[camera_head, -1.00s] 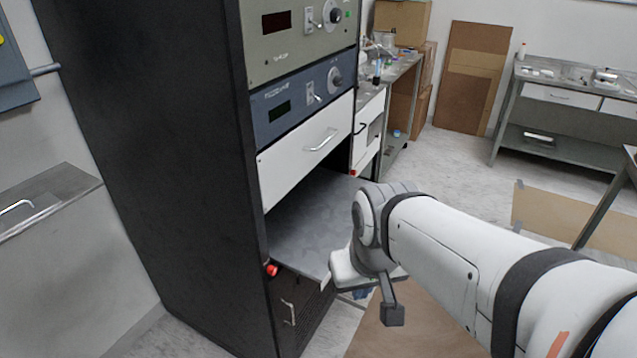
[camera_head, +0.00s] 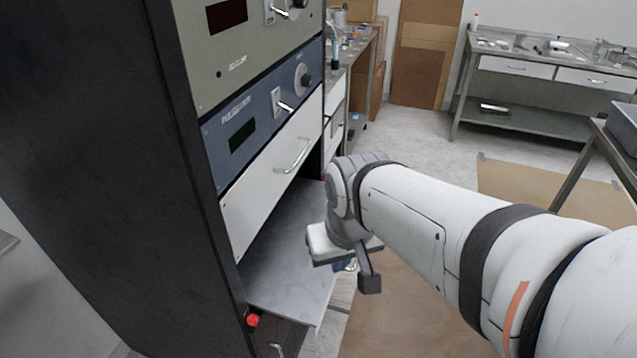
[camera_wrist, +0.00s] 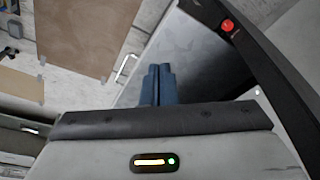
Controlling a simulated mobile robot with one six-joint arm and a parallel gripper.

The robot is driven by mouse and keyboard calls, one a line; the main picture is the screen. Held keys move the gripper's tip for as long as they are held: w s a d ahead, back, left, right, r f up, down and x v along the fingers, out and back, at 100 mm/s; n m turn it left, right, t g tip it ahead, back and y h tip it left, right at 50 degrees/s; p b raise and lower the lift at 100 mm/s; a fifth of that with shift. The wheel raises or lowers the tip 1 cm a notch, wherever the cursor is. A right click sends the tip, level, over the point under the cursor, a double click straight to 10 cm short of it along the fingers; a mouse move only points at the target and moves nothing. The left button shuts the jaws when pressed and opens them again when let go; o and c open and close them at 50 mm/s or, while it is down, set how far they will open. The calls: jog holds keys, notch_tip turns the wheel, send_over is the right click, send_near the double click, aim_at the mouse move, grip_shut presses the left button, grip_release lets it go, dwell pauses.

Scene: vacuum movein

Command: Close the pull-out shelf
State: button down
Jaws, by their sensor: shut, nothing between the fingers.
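The pull-out shelf (camera_head: 285,265) is a flat grey metal sheet. It sticks out of the tall black rack below a white drawer front. My gripper is at the shelf's outer front side; in the head view its fingers are mostly hidden behind my wrist. In the wrist view my gripper (camera_wrist: 158,72) shows two blue fingers pressed together with nothing between them. Their tips overlap the grey shelf (camera_wrist: 195,50) in the picture. I cannot tell whether they touch it.
The white drawer (camera_head: 275,170) with a metal handle sits above the shelf. A red button (camera_head: 252,320) is on the rack's front edge below. A steel bench (camera_head: 540,120) stands at the back right. Brown sheets (camera_head: 400,310) lie on the floor to the right.

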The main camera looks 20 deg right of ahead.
jog(key=w+d+f+m+t+y+b, duration=0.1)
jog(key=w+d+f+m+y+b, duration=0.3)
jog(key=w+d+f+m, duration=0.55)
jog(key=w+d+f+m+t+y+b, duration=0.25)
jog(key=d+f+m+b, duration=0.35)
jog(key=m, duration=0.9)
jog(key=d+x, duration=0.1)
jog(key=x, duration=0.9)
jog(key=shift+f+g+y, duration=0.45)
jog(key=shift+f, duration=0.1)
jog(key=shift+w+m, duration=0.1)
jog(key=shift+m, duration=0.15)
